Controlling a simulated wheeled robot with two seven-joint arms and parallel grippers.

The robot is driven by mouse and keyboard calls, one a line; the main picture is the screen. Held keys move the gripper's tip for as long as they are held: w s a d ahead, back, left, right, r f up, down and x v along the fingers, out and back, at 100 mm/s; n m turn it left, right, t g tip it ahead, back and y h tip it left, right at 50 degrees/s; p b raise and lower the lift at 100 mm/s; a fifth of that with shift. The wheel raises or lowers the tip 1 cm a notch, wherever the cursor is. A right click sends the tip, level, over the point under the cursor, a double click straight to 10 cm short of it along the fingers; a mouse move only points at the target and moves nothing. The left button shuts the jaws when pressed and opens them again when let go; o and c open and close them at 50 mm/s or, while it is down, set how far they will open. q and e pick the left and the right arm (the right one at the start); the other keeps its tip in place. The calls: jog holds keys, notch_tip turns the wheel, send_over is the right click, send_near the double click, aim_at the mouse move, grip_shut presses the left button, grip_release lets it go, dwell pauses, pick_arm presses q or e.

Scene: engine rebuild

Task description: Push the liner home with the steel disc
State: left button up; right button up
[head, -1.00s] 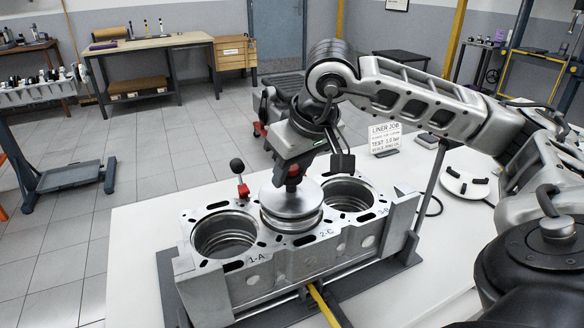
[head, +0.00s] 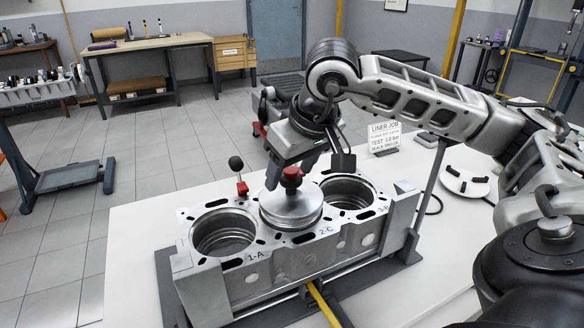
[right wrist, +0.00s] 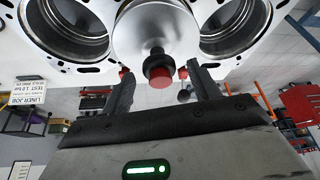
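The steel disc (head: 291,208) lies flat over the middle bore, marked 2-C, of the grey engine block (head: 255,275). A red-topped knob (head: 291,176) stands at its centre. The disc covers the liner, and I cannot tell from here how fully the liner is seated. My right gripper (head: 292,174) is open just above the disc, its fingers on either side of the knob. The right wrist view shows the disc (right wrist: 155,32) and the fingers (right wrist: 162,82) apart, with clear gaps beside the red knob top. My left gripper is in neither view.
Open bores (head: 224,232) (head: 347,192) lie on both sides of the disc. A black-knobbed lever with a red base (head: 242,187) stands behind the block. A sign (head: 384,137) and a white round device (head: 465,182) stand on the white table (head: 135,235). A yellow bar (head: 323,305) is in front.

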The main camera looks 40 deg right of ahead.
pick_arm(q)
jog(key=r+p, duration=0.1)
jog(key=p, duration=0.1)
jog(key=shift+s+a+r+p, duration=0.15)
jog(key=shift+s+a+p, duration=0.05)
jog(key=shift+p, duration=0.1)
pick_arm(e)
jog(key=v, duration=1.6)
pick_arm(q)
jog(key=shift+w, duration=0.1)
pick_arm(e)
jog(key=shift+w, duration=0.1)
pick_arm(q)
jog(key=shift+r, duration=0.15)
